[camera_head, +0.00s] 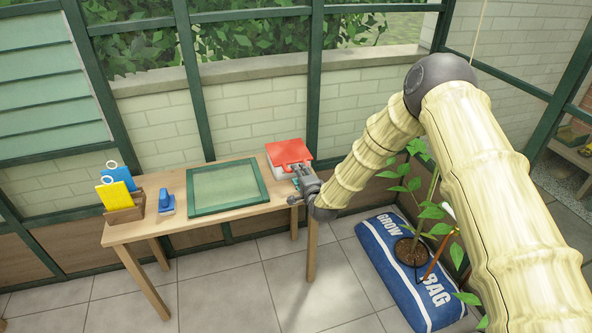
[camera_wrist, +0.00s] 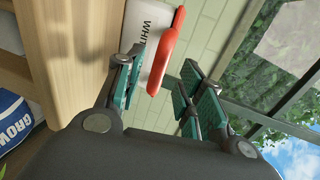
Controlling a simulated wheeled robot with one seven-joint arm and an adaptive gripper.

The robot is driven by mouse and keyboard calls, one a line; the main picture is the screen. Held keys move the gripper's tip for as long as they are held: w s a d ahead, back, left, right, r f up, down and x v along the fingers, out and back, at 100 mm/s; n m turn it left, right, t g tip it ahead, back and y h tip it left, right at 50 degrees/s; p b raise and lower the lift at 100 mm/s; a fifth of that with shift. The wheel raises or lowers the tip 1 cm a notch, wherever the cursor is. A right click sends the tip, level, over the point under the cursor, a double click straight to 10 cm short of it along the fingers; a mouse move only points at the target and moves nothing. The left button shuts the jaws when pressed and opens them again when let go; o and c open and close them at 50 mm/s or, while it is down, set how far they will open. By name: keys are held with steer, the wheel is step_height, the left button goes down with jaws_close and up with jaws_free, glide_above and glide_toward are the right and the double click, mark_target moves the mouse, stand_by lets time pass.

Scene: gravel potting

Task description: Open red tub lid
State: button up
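The tub (camera_head: 282,171) is white with a red lid (camera_head: 289,153) and stands at the right end of the wooden table. The lid lies over the tub's top and looks closed. In the wrist view the red lid (camera_wrist: 161,62) and the white tub wall (camera_wrist: 143,28) with part of printed lettering appear sideways. My gripper (camera_head: 296,180) is at the tub's front right, near the table's corner. Its fingers (camera_wrist: 160,90) are spread apart, with the lid's edge showing between them. I cannot tell whether a finger touches the lid; nothing is gripped.
The wooden table (camera_head: 165,226) also holds a green-framed pane (camera_head: 228,187), a blue tool (camera_head: 166,202) and a wooden holder (camera_head: 124,208) with yellow and blue packets. A blue grow bag (camera_head: 379,258) with plants lies on the floor at right. A brick wall and windows stand behind.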

steer(key=shift+x, duration=2.5)
jaws_close()
